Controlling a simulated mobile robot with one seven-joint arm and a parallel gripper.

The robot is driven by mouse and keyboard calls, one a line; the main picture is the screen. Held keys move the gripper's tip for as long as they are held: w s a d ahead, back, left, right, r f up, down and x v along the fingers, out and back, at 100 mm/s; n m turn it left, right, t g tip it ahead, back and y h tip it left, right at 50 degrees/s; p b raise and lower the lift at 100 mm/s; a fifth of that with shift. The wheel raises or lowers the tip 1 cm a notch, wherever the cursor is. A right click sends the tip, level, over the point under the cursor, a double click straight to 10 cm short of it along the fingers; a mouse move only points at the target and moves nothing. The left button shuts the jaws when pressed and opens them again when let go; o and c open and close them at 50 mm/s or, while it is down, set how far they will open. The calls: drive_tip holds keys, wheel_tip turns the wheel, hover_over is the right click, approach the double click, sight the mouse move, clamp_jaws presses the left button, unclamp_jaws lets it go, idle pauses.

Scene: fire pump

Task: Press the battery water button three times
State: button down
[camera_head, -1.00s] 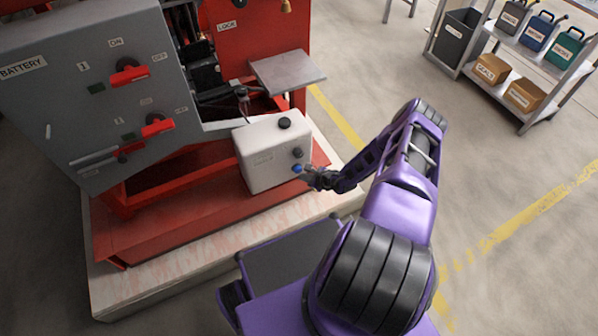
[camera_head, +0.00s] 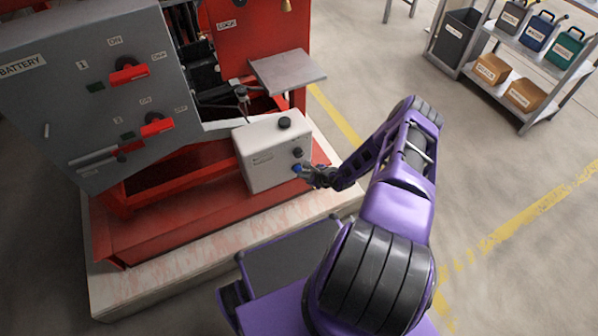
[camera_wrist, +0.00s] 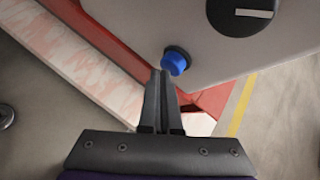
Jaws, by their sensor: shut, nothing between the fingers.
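The battery (camera_head: 268,155) is a white-grey box with a black cap on top, standing on the red base. Its side face carries a blue button (camera_head: 297,168) low down and a dark knob (camera_head: 297,152) above it. In the wrist view the blue button (camera_wrist: 175,62) sits in a dark collar, with the round black knob (camera_wrist: 242,14) to its upper right. My gripper (camera_wrist: 160,74) is shut and empty. Its fingertips are right at the lower left of the blue button; I cannot tell whether they touch it.
A grey panel (camera_head: 50,130) marked BATTERY with red switch handles stands at the left. A grey plate (camera_head: 287,70) sticks out above the box. A shelf (camera_head: 540,60) with cans and boxes stands at the upper right. The floor between is clear.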

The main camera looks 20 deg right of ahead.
drive_tip(key=shift+w, duration=0.6)
idle(0.3)
drive_tip(key=shift+s+r, duration=0.1)
drive_tip(key=shift+s+p, duration=0.6)
drive_tip(key=shift+s, duration=0.6)
drive_tip(key=shift+s+d+p, duration=0.1)
drive_tip(key=shift+s+p, duration=1.3)
drive_tip(key=shift+s, duration=1.1)
idle(0.5)
